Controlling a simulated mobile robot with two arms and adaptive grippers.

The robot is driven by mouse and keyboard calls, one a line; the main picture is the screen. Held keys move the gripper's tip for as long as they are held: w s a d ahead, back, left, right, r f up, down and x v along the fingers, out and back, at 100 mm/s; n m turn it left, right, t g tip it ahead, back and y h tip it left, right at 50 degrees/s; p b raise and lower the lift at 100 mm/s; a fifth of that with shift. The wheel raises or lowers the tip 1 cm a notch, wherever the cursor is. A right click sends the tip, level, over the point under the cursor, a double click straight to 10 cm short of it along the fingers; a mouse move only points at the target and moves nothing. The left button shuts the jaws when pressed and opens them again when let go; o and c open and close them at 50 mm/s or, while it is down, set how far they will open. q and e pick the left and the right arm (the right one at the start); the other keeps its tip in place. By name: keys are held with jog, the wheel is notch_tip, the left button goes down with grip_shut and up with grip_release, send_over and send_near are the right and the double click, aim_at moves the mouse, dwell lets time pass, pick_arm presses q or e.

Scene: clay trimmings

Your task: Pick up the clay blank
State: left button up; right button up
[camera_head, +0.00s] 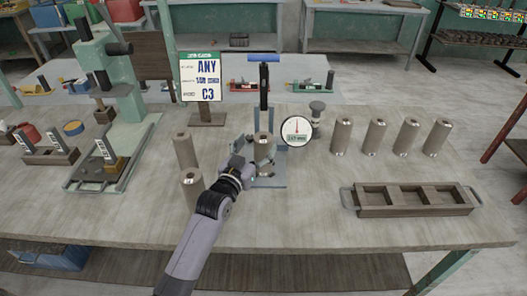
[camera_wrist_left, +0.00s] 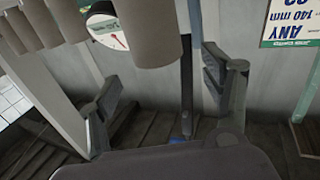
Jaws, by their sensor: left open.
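A grey-brown cylindrical clay blank (camera_head: 263,147) stands upright on the blue-grey gauge stand (camera_head: 276,182), under its dark column with a blue handle. My left gripper (camera_head: 246,168) is at the blank's lower left side, reaching in from the front. In the left wrist view the gripper (camera_wrist_left: 162,88) has its fingers spread apart, with a blank (camera_wrist_left: 150,32) hanging in the picture's top, between and beyond the fingers. Whether the fingers touch it cannot be told. Two more blanks stand left of the stand, one behind (camera_head: 184,151) and one in front (camera_head: 191,190). My right gripper is not in view.
A round dial (camera_head: 296,131) sits right of the stand. A sign (camera_head: 201,77) reading ANY and C3 stands behind. Several blanks (camera_head: 375,136) line the right side, behind an empty wooden tray (camera_head: 413,211) with compartments. A green press (camera_head: 113,75) stands left.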

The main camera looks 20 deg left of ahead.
aim_at(263, 137)
pick_arm(q)
jog(key=shift+w+d+f+p, duration=0.1)
jog(key=shift+w+f+p, duration=0.1)
jog(key=shift+w, duration=0.7)
jog(key=shift+w+d+f+p, duration=0.1)
jog(key=shift+w+d+p, duration=0.1)
jog(key=shift+w, duration=0.7)
jog(key=shift+w+d+f+p, duration=0.1)
jog(key=shift+w+p, duration=0.1)
jog(key=shift+w, duration=0.7)
jog(key=shift+c, duration=0.4)
jog(key=shift+a, duration=0.1)
grip_shut()
jog(key=shift+r, duration=0.15)
